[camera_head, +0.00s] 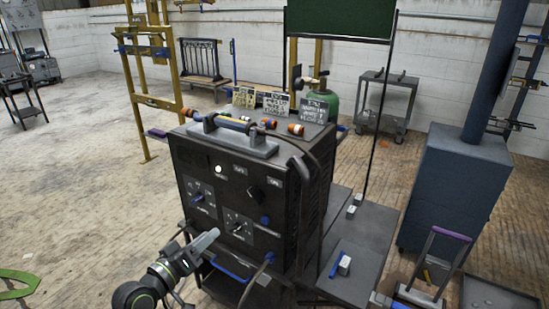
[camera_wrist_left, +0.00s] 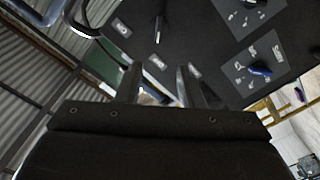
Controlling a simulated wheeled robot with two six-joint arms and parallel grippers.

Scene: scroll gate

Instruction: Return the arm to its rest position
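My left gripper (camera_head: 204,245) is in front of the lower left of a black control cabinet (camera_head: 290,215) in the head view. Its arm comes in from the bottom edge. In the left wrist view its two fingers (camera_wrist_left: 160,72) stand apart with nothing between them, and the cabinet's dark panel (camera_wrist_left: 205,45) lies beyond. I cannot tell from these views exactly how far the fingertips are from the panel. My right gripper shows in neither view.
The cabinet has a black knob (camera_head: 254,193), a blue knob (camera_head: 265,220) and a lit white lamp (camera_head: 219,170). A blue handle (camera_head: 231,269) is low, close to my gripper. A dark side table (camera_head: 362,248) stands right. Floor (camera_head: 85,205) at left is mostly clear.

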